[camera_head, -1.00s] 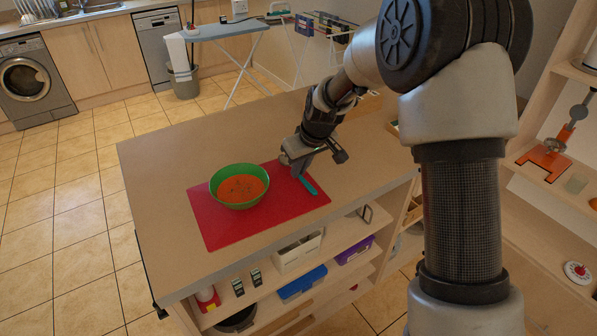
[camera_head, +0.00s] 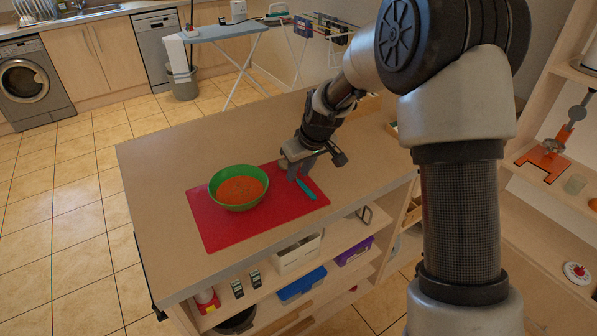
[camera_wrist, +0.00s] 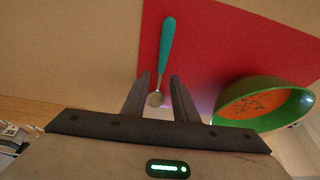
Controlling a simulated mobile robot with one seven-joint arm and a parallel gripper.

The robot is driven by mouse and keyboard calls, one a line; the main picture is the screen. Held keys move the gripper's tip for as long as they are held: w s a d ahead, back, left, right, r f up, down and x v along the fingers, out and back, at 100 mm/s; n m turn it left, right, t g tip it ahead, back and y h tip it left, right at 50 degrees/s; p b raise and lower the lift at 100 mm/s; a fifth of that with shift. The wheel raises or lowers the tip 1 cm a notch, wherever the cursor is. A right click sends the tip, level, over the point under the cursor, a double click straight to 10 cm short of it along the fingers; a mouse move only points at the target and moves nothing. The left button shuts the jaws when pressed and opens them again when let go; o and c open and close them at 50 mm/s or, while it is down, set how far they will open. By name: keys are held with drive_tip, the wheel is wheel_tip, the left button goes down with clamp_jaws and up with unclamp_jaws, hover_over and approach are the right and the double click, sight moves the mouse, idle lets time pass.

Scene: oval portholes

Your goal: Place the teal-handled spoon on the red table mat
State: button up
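The teal-handled spoon (camera_head: 306,189) lies over the right part of the red table mat (camera_head: 228,227), near its edge. In the wrist view the teal handle (camera_wrist: 167,45) points away from my gripper, and the metal spoon bowl (camera_wrist: 155,99) shows between the fingertips. The mat also shows in the wrist view (camera_wrist: 205,55). My gripper (camera_head: 301,171) is just above the spoon's bowl end. Its two fingers (camera_wrist: 160,88) are apart, with gaps on both sides of the spoon. In the head view the spoon's bowl is hidden by the gripper.
A green bowl (camera_head: 216,189) with orange soup stands on the mat, left of my gripper in the head view and right in the wrist view. The countertop (camera_head: 160,165) is clear left of and behind the mat. Shelves with boxes lie below the counter's front edge.

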drive_tip(key=s+d+r+m, duration=0.1)
drive_tip(key=s+d+r, duration=0.25)
drive_tip(key=r, duration=0.45)
drive_tip(key=s+d+r, duration=0.2)
drive_tip(key=s+r, duration=0.2)
drive_tip(key=r, duration=0.3)
drive_tip(key=s+d+r+m+t+h, duration=0.1)
drive_tip(key=s+d+r+m, duration=0.15)
drive_tip(key=s, duration=0.55)
drive_tip(key=s+d+r+m+h, duration=0.15)
drive_tip(key=s+d, duration=0.25)
drive_tip(key=s, duration=0.4)
drive_tip(key=s+d+r+m+t, duration=0.1)
drive_tip(key=s+d+r+m, duration=0.2)
drive_tip(key=s, duration=0.6)
drive_tip(key=r+p, duration=0.2)
drive_tip(key=p, duration=0.1)
drive_tip(key=r+g+p, duration=0.1)
drive_tip(key=r+p, duration=0.1)
drive_tip(key=p, duration=0.2)
drive_tip(key=r+n+g+p, duration=0.1)
drive_tip(key=r+p, duration=0.1)
drive_tip(key=p, duration=0.2)
drive_tip(key=shift+w+d, duration=0.2)
drive_tip(key=shift+w, duration=0.2)
